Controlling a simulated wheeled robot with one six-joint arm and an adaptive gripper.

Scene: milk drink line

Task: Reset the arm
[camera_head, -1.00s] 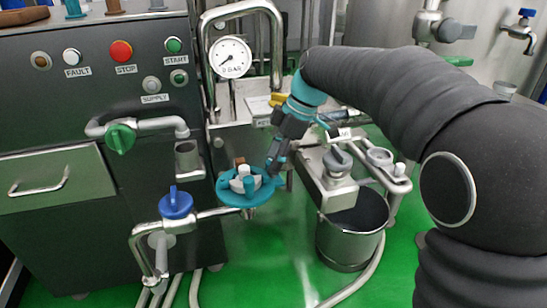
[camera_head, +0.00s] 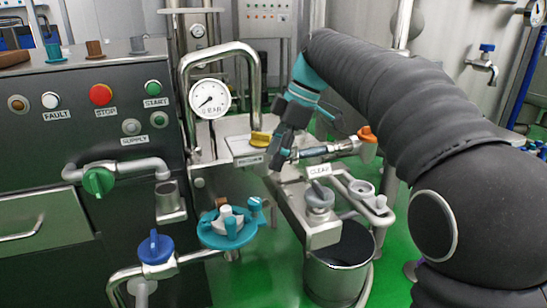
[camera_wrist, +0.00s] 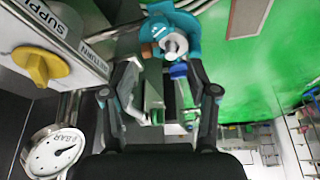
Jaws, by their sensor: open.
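My gripper (camera_head: 281,157) hangs from the black-sleeved arm, fingers downward, right of the pressure gauge and above and right of the teal round fitting (camera_head: 228,228). In the wrist view my gripper (camera_wrist: 160,85) has its two fingers spread wide, with nothing held between them. The teal fitting also shows ahead of the fingers, at the top of the wrist view (camera_wrist: 172,38). In the head view a gap shows between the fingertips and the fitting.
A pressure gauge (camera_head: 210,97) and a bent steel pipe (camera_head: 252,58) stand left of my gripper. A yellow knob (camera_head: 260,139) is close beside it. A steel bucket (camera_head: 337,272) stands below right. The control panel (camera_head: 75,135) is at left.

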